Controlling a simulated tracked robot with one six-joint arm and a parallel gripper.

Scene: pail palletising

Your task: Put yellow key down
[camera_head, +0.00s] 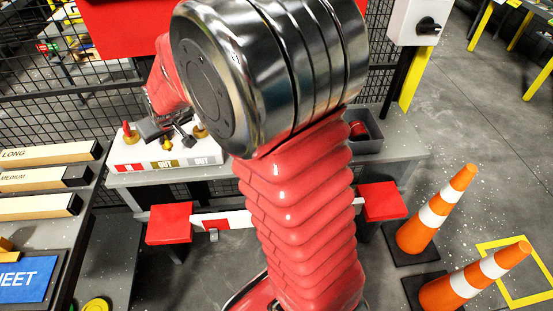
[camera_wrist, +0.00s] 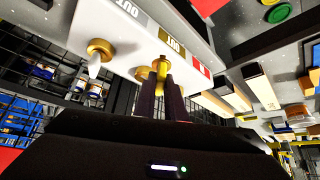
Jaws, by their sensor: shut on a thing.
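A white key box (camera_head: 140,156) carries a red, an olive and a white label; it also shows in the wrist view (camera_wrist: 205,52), turned around. My gripper (camera_head: 166,133) is at the middle of the box, by the olive OUT label. In the wrist view its dark fingers (camera_wrist: 168,92) are shut on the yellow key (camera_wrist: 162,68). The key is at the gold middle lock (camera_wrist: 145,73), partly hidden by the fingers; I cannot tell whether it sits inside it. A red key (camera_head: 127,129) stands in the left lock. A pale key (camera_wrist: 94,68) is in the lock by the white OUT label.
The box stands on a grey table (camera_head: 130,181) before a mesh fence. A dark grey bin (camera_head: 368,140) is to the right, partly behind my arm. Wooden blocks (camera_head: 45,178) lie at left. Orange cones (camera_head: 436,210) stand on the floor at right.

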